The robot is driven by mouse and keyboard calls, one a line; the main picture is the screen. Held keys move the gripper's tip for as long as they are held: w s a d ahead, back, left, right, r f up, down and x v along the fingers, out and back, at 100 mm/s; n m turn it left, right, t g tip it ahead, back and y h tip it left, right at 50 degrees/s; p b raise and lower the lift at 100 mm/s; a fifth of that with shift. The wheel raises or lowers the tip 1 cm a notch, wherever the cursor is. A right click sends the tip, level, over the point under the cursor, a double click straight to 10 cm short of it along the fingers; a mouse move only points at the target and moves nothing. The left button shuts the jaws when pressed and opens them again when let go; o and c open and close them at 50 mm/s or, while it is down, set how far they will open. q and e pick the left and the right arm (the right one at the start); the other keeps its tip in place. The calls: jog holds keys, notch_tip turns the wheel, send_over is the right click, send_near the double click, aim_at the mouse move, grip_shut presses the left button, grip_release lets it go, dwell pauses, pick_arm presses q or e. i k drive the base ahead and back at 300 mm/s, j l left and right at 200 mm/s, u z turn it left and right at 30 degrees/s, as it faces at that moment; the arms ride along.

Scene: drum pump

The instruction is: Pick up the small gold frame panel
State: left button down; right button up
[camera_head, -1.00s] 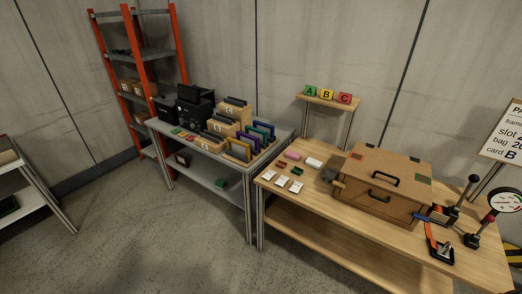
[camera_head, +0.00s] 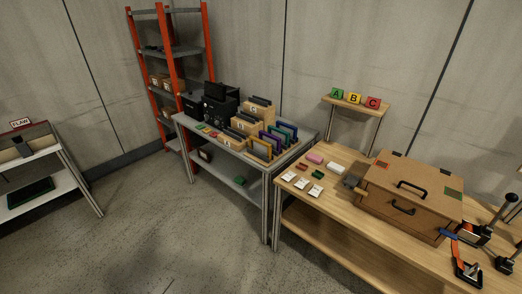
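A small gold frame panel (camera_head: 261,151) stands upright at the front of a row of coloured frame panels on the grey metal table (camera_head: 243,164). At this size I cannot tell how the gold panel is held up. Neither of my grippers is in view.
Cardboard bins (camera_head: 234,133) stand left of the panels, with black boxes (camera_head: 219,110) further left. A wooden table (camera_head: 330,216) with a large brown case (camera_head: 410,190) stands to the right. Open floor (camera_head: 180,235) lies in front of the grey table.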

aim_at(263, 148)
jog(key=i+l+z, duration=0.3)
jog(key=l, duration=0.35)
jog(key=i+l+z, duration=0.3)
jog(key=i+l, duration=0.2)
jog(key=l, duration=0.1)
